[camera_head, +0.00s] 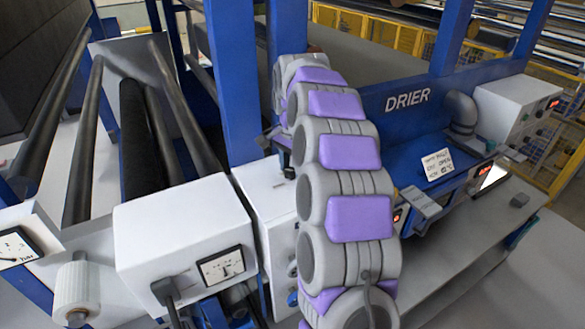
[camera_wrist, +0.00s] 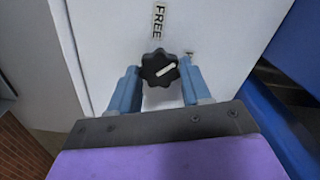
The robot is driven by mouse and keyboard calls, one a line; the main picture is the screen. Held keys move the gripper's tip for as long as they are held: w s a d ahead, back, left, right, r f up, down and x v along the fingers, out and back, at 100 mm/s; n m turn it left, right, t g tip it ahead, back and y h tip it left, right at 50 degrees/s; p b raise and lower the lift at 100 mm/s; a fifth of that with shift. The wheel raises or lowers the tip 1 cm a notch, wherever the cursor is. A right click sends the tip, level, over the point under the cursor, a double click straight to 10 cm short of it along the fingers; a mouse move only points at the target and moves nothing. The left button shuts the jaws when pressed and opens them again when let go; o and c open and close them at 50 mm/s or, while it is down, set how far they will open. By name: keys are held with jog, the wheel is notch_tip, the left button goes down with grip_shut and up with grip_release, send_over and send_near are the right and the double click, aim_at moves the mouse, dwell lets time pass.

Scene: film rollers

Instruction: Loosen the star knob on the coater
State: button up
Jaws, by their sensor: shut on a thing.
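The black star knob (camera_wrist: 158,69) with a white pointer mark sits on a white panel (camera_wrist: 218,45) in the wrist view. The pointer slants up to the right. A label reading FREE (camera_wrist: 159,20) is just above the knob. My gripper (camera_wrist: 160,78) has its two blue fingers on either side of the knob and is shut on it. In the head view my grey and purple arm reaches to the white cabinet beside the blue post, and hides the knob and most of my gripper.
A white box with a gauge (camera_head: 222,265) stands left of my arm. Dark rollers (camera_head: 140,140) run at the left. The blue DRIER housing (camera_head: 400,125) and a ledge with small devices are on the right. A blue post (camera_head: 235,80) rises behind.

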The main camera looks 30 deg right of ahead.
aim_at(292, 169)
jog(key=n, duration=0.4)
jog(key=shift+w+r+n, duration=0.1)
jog(key=shift+n, duration=0.2)
jog(key=n, duration=0.4)
jog(key=shift+a+n, duration=0.1)
jog(key=shift+n, duration=0.2)
jog(key=o, duration=1.1)
jog(key=shift+w, duration=0.1)
jog(key=shift+c, duration=0.2)
notch_tip(292, 169, up, 12)
jog(key=p, duration=0.3)
